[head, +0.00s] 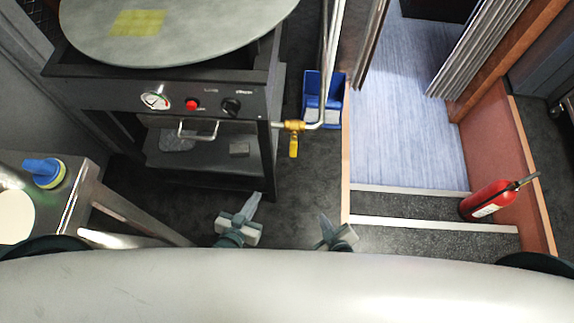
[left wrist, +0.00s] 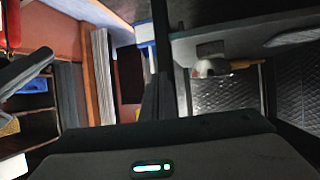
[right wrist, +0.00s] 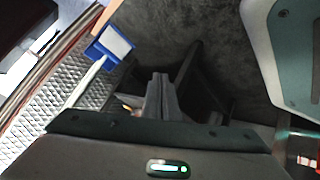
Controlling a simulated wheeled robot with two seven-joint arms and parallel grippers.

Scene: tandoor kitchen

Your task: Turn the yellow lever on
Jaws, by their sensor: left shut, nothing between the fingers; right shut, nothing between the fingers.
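The yellow lever (head: 293,146) hangs down from a brass valve (head: 291,126) on a metal pipe, at the right side of the black oven unit in the head view. My left gripper (head: 252,203) is low in the middle of the head view, below and left of the lever and apart from it. My right gripper (head: 325,224) is below and right of the lever, also apart from it. Both grippers are shut and empty. In the left wrist view the closed fingers (left wrist: 160,92) point up. The right wrist view shows the closed fingers (right wrist: 160,95) too.
The oven (head: 165,98) has a gauge, a red button, a black knob and a handle on its front. A red fire extinguisher (head: 488,200) stands at the right. Dark floor (head: 310,185) lies clear below the lever.

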